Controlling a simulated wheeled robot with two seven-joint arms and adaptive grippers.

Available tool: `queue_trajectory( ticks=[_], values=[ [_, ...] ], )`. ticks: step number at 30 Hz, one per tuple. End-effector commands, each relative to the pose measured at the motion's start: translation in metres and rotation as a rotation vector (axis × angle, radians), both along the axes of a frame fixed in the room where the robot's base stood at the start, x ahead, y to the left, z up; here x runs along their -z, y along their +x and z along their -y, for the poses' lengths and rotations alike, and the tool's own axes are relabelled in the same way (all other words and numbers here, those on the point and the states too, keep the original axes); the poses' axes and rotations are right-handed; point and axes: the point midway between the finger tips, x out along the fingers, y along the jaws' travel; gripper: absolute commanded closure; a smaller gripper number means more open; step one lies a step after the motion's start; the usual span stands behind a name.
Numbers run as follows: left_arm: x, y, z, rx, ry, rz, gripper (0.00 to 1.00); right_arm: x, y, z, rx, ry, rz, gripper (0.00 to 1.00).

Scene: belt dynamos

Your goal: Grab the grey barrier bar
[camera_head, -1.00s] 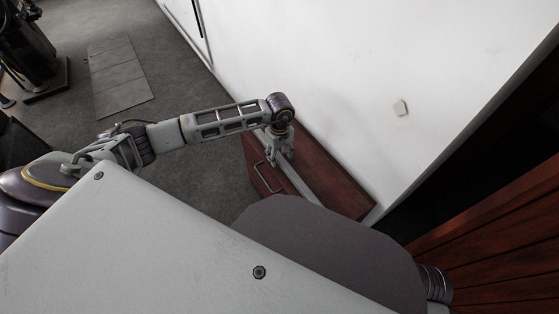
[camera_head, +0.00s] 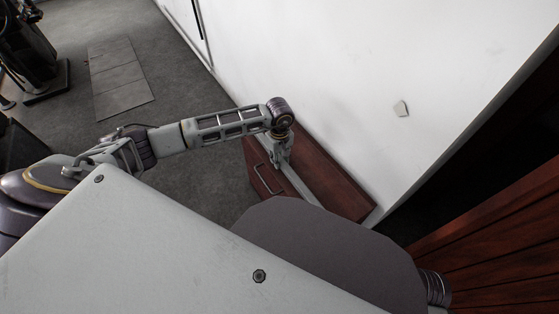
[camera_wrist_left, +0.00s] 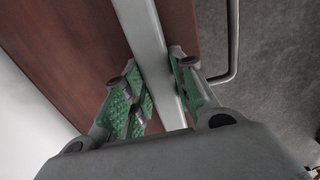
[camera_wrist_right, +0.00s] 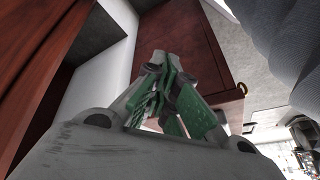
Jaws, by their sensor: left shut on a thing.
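The grey barrier bar (camera_head: 303,187) is a long, straight, light grey strip along the top of a dark red-brown cabinet. In the left wrist view the bar (camera_wrist_left: 151,45) runs between the two green-padded fingers of my left gripper (camera_wrist_left: 157,76). My left gripper (camera_head: 281,166) points down onto the bar and is shut on it. The near end of the bar is hidden behind my own body in the head view. My right gripper (camera_wrist_right: 164,72) shows in the right wrist view with its fingers together and nothing visible between them.
The cabinet (camera_head: 340,185) has a metal handle (camera_head: 263,180) on its front and stands against a white wall (camera_head: 330,60). Red-brown wooden boards (camera_head: 500,245) stand at the right. Grey floor (camera_head: 195,195) lies open to the left.

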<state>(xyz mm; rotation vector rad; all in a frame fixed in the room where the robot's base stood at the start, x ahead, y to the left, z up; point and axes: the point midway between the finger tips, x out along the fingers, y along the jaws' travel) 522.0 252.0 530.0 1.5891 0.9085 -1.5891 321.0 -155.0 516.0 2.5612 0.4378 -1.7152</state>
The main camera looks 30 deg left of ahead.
Motion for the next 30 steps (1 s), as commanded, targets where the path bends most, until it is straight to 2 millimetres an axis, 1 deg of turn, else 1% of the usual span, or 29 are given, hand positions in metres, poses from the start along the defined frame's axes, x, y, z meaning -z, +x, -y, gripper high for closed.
queue_trajectory(
  ticks=[1,2,3,11,17,20,27,30],
  values=[
    [0.0,0.0,0.0,0.0,0.0,0.0,0.96,0.0,0.0,0.0,0.0,0.0,0.0,1.0],
    [0.0,0.0,0.0,0.0,0.0,0.0,1.0,0.0,0.0,0.0,0.0,0.0,0.0,1.0],
    [0.0,0.0,0.0,0.0,0.0,0.0,1.0,0.0,0.0,0.0,0.0,0.0,0.0,1.0],
    [-0.001,0.0,0.0,0.0,0.0,0.001,1.0,-0.001,0.0,0.0,0.0,0.0,0.001,1.0],
    [-0.01,0.001,0.0,0.0,0.0,0.002,1.0,-0.004,-0.001,0.001,-0.001,-0.007,-0.005,1.0],
    [-0.02,0.001,0.0,0.0,0.001,0.003,1.0,-0.01,-0.003,0.003,-0.002,-0.016,-0.015,1.0],
    [-0.054,0.001,-0.001,0.001,0.001,0.004,1.0,-0.037,-0.006,0.009,-0.008,-0.05,-0.04,1.0],
    [-0.069,0.001,0.0,0.0,-0.001,0.003,1.0,-0.039,-0.007,0.012,-0.007,-0.061,-0.053,1.0]
  ],
)
